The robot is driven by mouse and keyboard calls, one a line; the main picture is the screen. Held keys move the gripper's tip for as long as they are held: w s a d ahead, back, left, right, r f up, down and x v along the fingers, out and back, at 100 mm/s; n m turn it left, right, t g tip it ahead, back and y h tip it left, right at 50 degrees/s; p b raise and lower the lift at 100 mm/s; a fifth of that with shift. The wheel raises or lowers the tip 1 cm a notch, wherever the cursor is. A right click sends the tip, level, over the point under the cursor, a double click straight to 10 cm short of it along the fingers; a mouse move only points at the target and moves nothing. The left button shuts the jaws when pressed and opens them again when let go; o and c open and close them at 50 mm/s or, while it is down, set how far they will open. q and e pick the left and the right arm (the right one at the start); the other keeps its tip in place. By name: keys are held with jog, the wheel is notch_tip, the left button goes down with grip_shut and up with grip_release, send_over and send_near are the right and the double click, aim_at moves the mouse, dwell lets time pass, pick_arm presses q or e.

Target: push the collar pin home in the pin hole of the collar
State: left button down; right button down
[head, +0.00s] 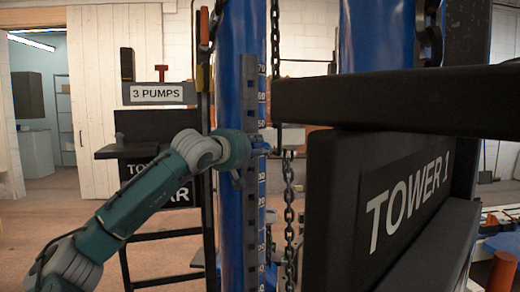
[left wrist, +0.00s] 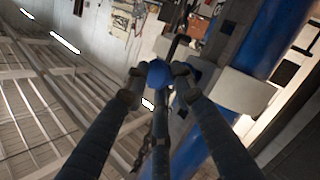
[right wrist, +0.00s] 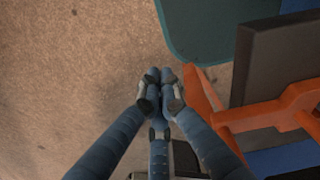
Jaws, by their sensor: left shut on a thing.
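My left gripper (head: 262,151) is at the blue scaled post in the head view, with its fingertips partly lost against the post. In the left wrist view, its fingers (left wrist: 157,82) are shut around a round blue knob, which looks like the head of the collar pin (left wrist: 157,73). A pale block on a blue post, perhaps the collar (left wrist: 245,91), is right of the fingers. The pin hole is not visible, and I cannot tell how deep the pin sits. My right gripper (right wrist: 160,78) has its fingertips together, with nothing seen between them, over the floor.
A chain (head: 289,192) hangs just right of the left gripper. A large black panel marked TOWER 1 (head: 400,205) and a black beam (head: 390,97) fill the right side. A 3 PUMPS sign (head: 158,94) stands behind. An orange frame (right wrist: 265,115) is right of my right gripper.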

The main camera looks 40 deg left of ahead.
pick_arm(q)
jog(key=shift+w+a+r+p, duration=0.1)
jog(key=shift+w+a+p, duration=0.3)
jog(key=shift+a, duration=0.3)
jog(key=shift+w+a+p, duration=0.25)
jog(key=shift+a+p, duration=0.15)
jog(key=shift+a, duration=0.25)
jog(key=c, duration=1.4)
grip_release()
jog(key=shift+s, duration=0.3)
send_near(258, 147)
jog(key=v, duration=0.2)
jog(key=shift+s, duration=0.4)
jog(key=shift+a, duration=0.1)
